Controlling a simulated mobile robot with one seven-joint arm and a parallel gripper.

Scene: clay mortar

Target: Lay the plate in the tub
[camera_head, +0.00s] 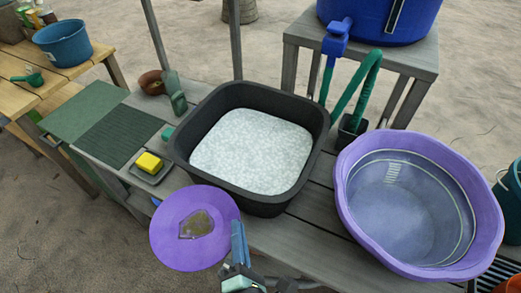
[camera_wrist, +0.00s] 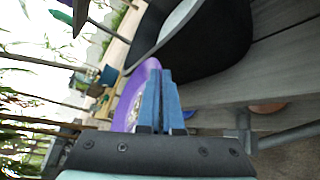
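A round purple plate (camera_head: 172,236) with a brown patch at its middle is in the air in front of the bench, its face towards the head camera. My gripper (camera_head: 238,240) has its blue fingers shut on the plate's right edge. In the wrist view the plate (camera_wrist: 132,100) shows nearly edge-on beside the blue fingers (camera_wrist: 160,102). A black tub (camera_head: 178,152) full of white foam stands on the bench just behind and right of the plate. A purple tub (camera_head: 347,205) of clear water stands further right. The plate is outside both tubs.
A yellow sponge (camera_head: 149,163) lies on a small dish left of the black tub. A green bottle (camera_head: 176,100) and a brown bowl (camera_head: 152,83) stand behind it. A blue tank (camera_head: 380,22) with a green hose stands on a raised shelf. A green ribbed mat (camera_head: 118,135) is clear.

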